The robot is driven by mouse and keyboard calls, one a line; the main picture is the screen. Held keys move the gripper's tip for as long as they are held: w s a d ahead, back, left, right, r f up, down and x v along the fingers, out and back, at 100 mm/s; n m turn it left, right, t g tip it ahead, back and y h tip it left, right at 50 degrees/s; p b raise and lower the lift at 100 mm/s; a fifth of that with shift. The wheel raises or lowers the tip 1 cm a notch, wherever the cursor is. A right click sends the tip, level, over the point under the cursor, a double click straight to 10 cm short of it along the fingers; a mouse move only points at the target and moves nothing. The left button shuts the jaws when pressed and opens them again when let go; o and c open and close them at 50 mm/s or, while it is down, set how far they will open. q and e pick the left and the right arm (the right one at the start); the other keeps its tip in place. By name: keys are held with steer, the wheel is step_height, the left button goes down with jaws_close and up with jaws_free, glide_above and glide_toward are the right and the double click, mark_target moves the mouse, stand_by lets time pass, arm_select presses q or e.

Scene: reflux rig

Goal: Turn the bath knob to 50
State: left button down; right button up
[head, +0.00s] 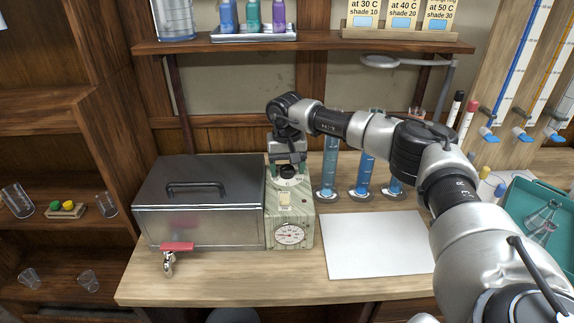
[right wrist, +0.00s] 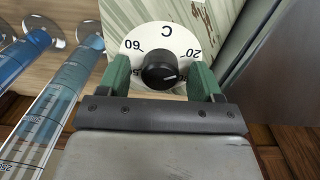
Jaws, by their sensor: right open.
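The black bath knob (right wrist: 158,72) sits on a white round dial (right wrist: 130,47) marked C, with 60 and 20 readable. In the head view the knob (head: 288,171) is on top of the streaked pale control box (head: 275,215), just below my right gripper (head: 288,158). The steel bath (head: 200,215) with a closed lid stands to its left. My left gripper is not in view.
A round gauge (head: 290,235) is on the control box's front. Blue-filled cylinders (head: 328,170) stand close to the right of the box. A white board (head: 375,245) lies on the bench. A red-handled tap (head: 176,247) sticks out of the bath's front. A shelf (head: 310,43) hangs above.

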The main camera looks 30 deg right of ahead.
steer(key=shift+c, duration=0.4)
steer(key=c, duration=0.8)
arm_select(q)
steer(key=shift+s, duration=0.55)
arm_select(e)
steer(key=shift+c, duration=0.2)
